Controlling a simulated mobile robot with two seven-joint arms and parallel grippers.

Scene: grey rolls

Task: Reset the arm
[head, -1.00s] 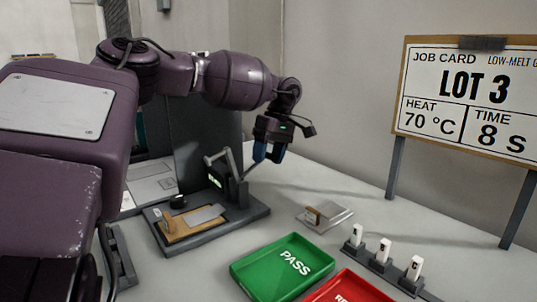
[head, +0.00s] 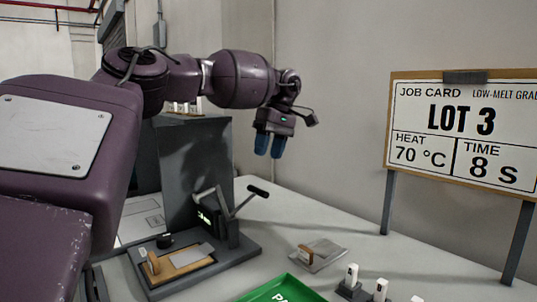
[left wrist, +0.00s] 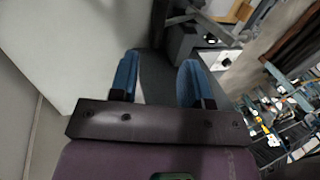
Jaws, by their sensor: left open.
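My left arm reaches in from the left in the head view. My left gripper (head: 269,145) hangs with its blue fingers pointing down, above and behind the bench device. In the left wrist view the gripper (left wrist: 158,80) has its two blue fingers apart, with nothing between them. The bench device (head: 205,262) is a grey press-like unit with a black-tipped lever (head: 247,198), raised and tilted to the right. The gripper is above the lever and apart from it. My right gripper is in neither view.
A job card board (head: 460,130) on posts stands at the right, reading LOT 3, 70 °C, 8 S. A clear packet (head: 320,256) lies right of the device. A green tray (head: 283,290) and small white labelled pieces (head: 381,288) are at the front. The air around the gripper looks free.

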